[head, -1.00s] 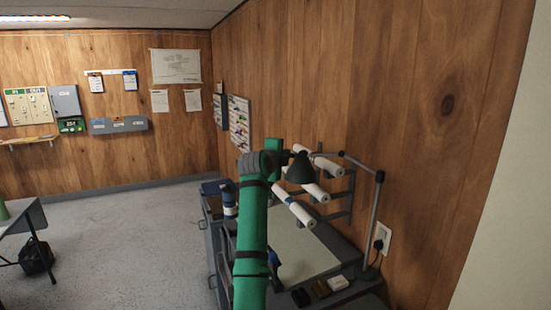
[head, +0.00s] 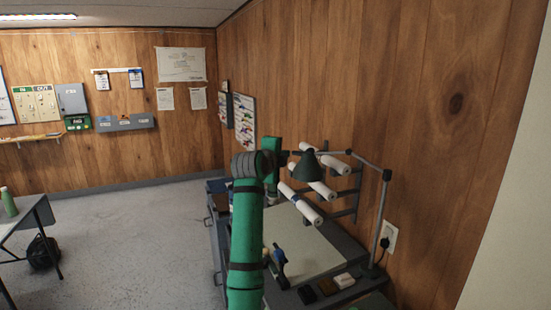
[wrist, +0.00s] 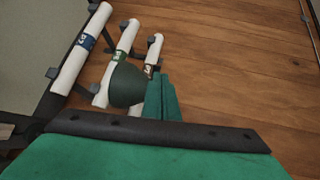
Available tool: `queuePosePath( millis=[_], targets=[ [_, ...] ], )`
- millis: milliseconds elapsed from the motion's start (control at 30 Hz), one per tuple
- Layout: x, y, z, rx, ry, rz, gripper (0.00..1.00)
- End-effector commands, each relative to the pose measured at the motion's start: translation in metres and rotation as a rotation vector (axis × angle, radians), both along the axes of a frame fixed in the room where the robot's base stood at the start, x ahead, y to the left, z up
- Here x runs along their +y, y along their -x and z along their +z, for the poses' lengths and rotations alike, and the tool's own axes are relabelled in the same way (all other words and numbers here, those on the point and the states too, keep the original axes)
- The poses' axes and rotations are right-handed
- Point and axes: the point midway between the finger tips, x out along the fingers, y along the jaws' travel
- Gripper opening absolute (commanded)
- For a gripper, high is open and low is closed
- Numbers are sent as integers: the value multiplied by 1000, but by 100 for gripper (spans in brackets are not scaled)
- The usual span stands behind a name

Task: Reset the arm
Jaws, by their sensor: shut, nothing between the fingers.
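My green arm (head: 246,235) rises from the bottom middle of the head view to a grey joint (head: 247,164), bent beside the desk lamp. In the wrist view my gripper (wrist: 160,88) shows as narrow green fingers beyond a dark bar, shut with nothing held. It overlaps the paper rolls and sits right beside the lamp shade in that picture; whether it touches the shade I cannot tell. In the head view the fingers cannot be made out clearly behind the arm.
The dark green lamp shade (head: 307,167) hangs over the desk, with white paper rolls (head: 301,204) on wall brackets behind. A table (head: 30,215) with a green bottle (head: 8,202) stands left.

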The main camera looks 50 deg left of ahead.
Motion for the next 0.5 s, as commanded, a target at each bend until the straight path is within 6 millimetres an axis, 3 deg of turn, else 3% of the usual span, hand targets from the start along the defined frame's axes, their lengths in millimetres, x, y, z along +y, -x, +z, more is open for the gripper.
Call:
queuePosePath(
  millis=[300, 500],
  targets=[
    [-35, 41, 12, -2, -1, -16, 0],
    [-43, 56, 16, -2, -1, -18, 0]
  ],
)
